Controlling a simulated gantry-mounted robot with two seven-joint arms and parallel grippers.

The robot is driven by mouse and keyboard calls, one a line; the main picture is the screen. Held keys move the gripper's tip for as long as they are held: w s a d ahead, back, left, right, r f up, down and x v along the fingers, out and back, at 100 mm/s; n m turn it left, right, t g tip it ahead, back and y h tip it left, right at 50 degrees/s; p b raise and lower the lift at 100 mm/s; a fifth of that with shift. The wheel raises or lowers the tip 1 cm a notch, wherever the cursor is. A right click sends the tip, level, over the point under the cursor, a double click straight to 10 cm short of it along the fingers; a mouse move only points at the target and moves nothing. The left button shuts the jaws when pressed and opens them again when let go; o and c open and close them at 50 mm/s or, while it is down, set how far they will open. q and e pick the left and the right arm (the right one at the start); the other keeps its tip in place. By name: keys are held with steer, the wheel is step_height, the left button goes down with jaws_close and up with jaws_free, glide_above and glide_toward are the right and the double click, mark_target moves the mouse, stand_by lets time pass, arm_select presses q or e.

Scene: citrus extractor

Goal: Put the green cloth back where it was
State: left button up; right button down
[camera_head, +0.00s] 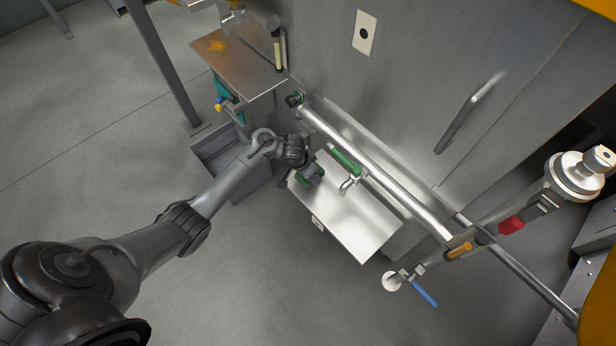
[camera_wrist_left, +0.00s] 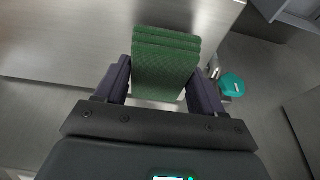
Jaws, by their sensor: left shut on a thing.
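The green cloth (camera_wrist_left: 166,62) is a folded, layered block between the two dark fingers of my left gripper (camera_wrist_left: 162,82) in the left wrist view. The gripper is shut on it. In the head view my left gripper (camera_head: 312,174) is over the left end of a bare steel shelf (camera_head: 352,218), with a little of the green cloth (camera_head: 301,179) showing beside the fingers. I cannot tell whether the cloth touches the shelf. My right gripper is in neither view.
A green-handled part (camera_head: 345,160) and a small tap (camera_head: 349,183) are close to the gripper, below a long steel pipe (camera_head: 375,172). A grey bin (camera_head: 218,150) stands left of the shelf. A blue-handled valve (camera_head: 424,297) is at lower right. The shelf's right part is clear.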

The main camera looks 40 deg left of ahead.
arm_select(q)
step_height(320, 180, down, 2)
steer(key=shift+b, duration=0.4)
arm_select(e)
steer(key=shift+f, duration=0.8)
arm_select(q)
steer(key=shift+f, duration=0.15)
steer(key=o, duration=0.9)
steer(key=shift+o, duration=0.2)
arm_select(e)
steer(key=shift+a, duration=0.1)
